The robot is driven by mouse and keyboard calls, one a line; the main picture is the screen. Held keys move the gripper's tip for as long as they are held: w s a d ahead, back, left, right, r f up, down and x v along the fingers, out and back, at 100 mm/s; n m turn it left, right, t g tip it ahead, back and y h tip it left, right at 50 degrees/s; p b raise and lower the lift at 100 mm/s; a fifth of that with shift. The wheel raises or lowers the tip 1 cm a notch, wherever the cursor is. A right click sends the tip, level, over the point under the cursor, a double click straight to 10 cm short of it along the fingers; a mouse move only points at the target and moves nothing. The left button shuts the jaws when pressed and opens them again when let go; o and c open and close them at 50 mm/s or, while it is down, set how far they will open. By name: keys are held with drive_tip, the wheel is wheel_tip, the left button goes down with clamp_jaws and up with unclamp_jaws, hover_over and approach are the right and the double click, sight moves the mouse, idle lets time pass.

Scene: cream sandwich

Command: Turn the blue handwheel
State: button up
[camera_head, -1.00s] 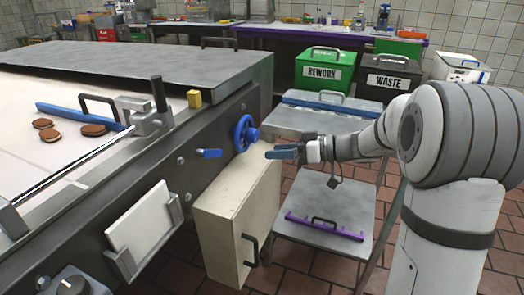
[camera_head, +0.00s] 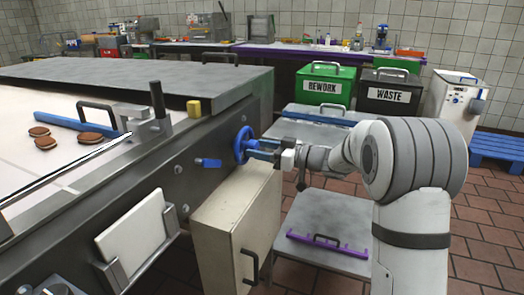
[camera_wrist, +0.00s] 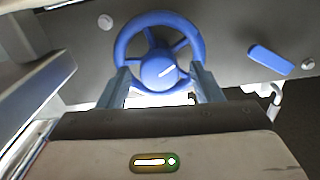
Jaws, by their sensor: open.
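The blue handwheel (camera_head: 243,144) is mounted on the dark side panel of the machine, near its far right end. In the wrist view the handwheel (camera_wrist: 159,62) shows face-on with its spokes, hub and a white mark on the hub. My gripper (camera_head: 259,149) is right in front of the wheel. In the wrist view my gripper (camera_wrist: 160,84) is open, its two blue-grey fingers reaching to the lower left and lower right of the wheel's rim. I cannot tell whether the fingers touch the rim.
A blue lever (camera_head: 208,163) sits left of the wheel; it also shows in the wrist view (camera_wrist: 269,63). A cream cabinet (camera_head: 235,225) stands below. A grey step platform (camera_head: 325,232) with a purple bar lies below my arm. REWORK (camera_head: 324,88) and WASTE (camera_head: 388,93) bins stand behind.

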drive_tip(key=c, duration=0.9)
drive_tip(key=shift+d, duration=0.15)
drive_tip(key=shift+c, duration=0.4)
drive_tip(key=shift+f+m+b, duration=0.1)
drive_tip(key=shift+m+b, duration=0.2)
drive_tip(key=shift+b, duration=0.05)
